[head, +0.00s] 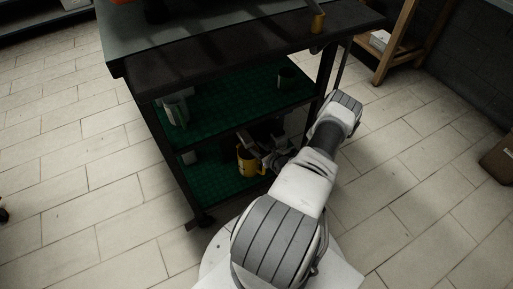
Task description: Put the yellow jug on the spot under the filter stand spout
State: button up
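The yellow jug (246,160) stands on the green lower shelf of a dark cart, near its front edge. My arm reaches from the bottom of the head view to that shelf. My gripper (262,152) is at the right side of the jug, very close to it or touching it. The fingers are dark and partly hidden against the shelf, so I cannot tell whether they are open or shut on the jug. No filter stand or spout can be made out clearly.
The green middle shelf (208,117) holds a pale jug (176,110) and a dark cup (286,78). A small brass-coloured thing (317,22) is on the cart's dark top (225,55). A wooden rack (403,45) stands at right. Tiled floor left of the cart is free.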

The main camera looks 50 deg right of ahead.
jog(key=shift+r, duration=0.2)
jog(key=p+v, duration=0.4)
jog(key=v, duration=0.8)
jog(key=shift+s+f, duration=0.1)
jog(key=shift+f, duration=0.05)
